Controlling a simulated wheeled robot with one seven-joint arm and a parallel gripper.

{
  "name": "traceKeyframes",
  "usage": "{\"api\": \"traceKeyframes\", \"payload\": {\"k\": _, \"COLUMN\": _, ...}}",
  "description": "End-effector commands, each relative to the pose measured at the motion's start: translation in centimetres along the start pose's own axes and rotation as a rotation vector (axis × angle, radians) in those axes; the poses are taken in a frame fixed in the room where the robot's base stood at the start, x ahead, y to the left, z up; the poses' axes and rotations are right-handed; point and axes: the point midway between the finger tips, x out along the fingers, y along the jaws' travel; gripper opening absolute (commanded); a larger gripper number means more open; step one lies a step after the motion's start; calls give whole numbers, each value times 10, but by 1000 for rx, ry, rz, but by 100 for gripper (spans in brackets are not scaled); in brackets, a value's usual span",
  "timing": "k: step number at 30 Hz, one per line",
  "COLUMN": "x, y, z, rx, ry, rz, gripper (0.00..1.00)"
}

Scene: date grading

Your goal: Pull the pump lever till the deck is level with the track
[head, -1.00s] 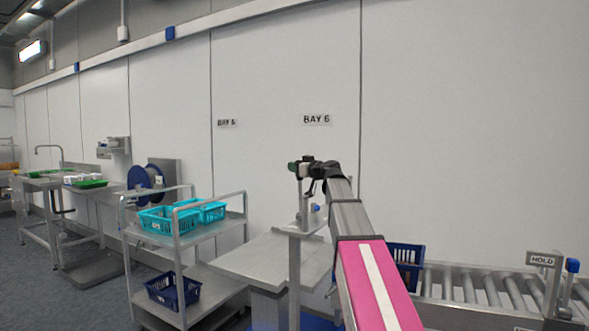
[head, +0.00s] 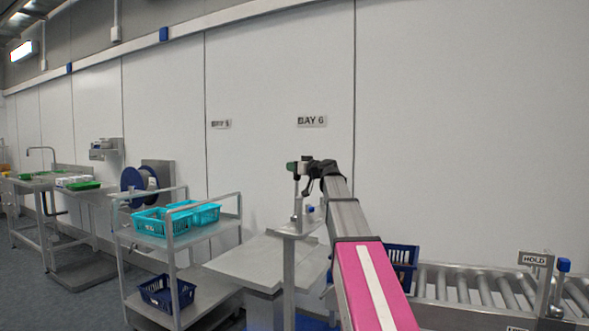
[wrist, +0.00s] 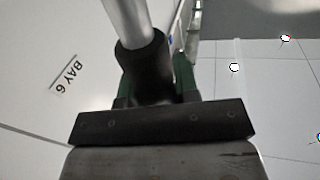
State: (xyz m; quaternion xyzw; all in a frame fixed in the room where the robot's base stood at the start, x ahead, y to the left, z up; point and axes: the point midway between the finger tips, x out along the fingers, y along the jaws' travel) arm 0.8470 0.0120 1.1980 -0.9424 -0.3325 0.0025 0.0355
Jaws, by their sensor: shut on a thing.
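My gripper (head: 299,168) is at the top of the pump stand (head: 289,262), out at the end of my arm. In the wrist view its green-tipped fingers (wrist: 155,84) are shut on the black grip of the pump lever (wrist: 140,55), a metal rod running up out of the picture. In the head view the lever's lower part is thin and hard to make out. The deck (head: 262,258) is a flat grey plate beside the stand. The track (head: 455,283) is a roller conveyor at right. My arm hides the space between them, so I cannot tell whether they are level.
A blue crate (head: 403,256) shows behind my arm near the track's left end. A HOLD sign (head: 533,259) stands at the track. A steel trolley (head: 176,262) with turquoise baskets (head: 162,222) and a dark blue basket (head: 167,293) is left of the deck.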

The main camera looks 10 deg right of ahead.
Motion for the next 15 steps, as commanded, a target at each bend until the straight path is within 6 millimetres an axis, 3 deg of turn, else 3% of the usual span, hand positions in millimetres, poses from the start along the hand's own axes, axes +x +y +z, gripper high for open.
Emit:
{"api": "traceKeyframes", "payload": {"k": 6, "x": -8, "y": -28, "z": -1, "rx": -117, "ry": 36, "rz": -7, "gripper": 0}}
{"api": "traceKeyframes", "payload": {"k": 15, "x": -10, "y": -36, "z": -1, "rx": -170, "ry": 48, "rz": -8, "gripper": 0}}
